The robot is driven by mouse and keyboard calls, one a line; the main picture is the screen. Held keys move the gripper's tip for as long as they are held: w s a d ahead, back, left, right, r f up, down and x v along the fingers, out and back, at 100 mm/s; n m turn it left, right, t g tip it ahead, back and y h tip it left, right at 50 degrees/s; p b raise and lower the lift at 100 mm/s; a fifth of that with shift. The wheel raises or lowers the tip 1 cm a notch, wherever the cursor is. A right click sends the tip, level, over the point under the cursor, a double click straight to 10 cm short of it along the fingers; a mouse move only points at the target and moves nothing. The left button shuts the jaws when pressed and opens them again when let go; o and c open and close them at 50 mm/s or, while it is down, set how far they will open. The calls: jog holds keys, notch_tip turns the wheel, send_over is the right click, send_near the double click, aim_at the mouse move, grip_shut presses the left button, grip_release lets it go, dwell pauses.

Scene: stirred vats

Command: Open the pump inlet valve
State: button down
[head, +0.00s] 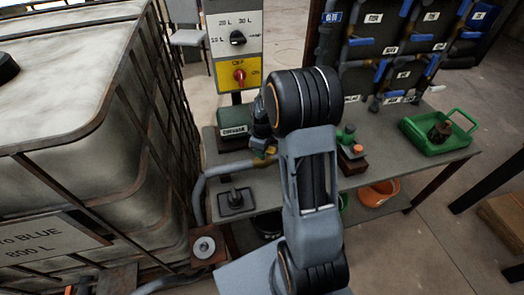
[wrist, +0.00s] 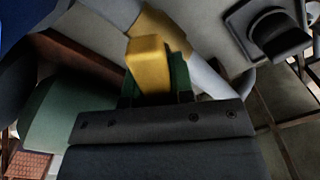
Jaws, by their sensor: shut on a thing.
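A yellow valve lever (wrist: 148,62) stands in the middle of the wrist view, with my gripper (wrist: 153,88) shut on it. A yellow-brown valve body (wrist: 165,28) shows behind it on a grey pipe. In the head view the yellow valve (head: 265,157) sits at the end of the grey pipe (head: 222,170), beside the green pump (head: 235,131) on the bench. My arm hides much of the valve and gripper there. I cannot tell how far the lever is turned.
A caged white tank (head: 70,85) fills the left side. A control box (head: 236,45) with a black knob and red switch stands behind the pump. A black-handled fitting (head: 236,200) sits near the pipe. A green tray (head: 440,133) lies on the bench (head: 385,165) at right.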

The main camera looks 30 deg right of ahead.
jog(key=n, duration=0.3)
jog(key=shift+n, duration=2.1)
jog(key=c, duration=1)
grip_release()
notch_tip(320, 180, up, 14)
jog(key=shift+f, duration=0.1)
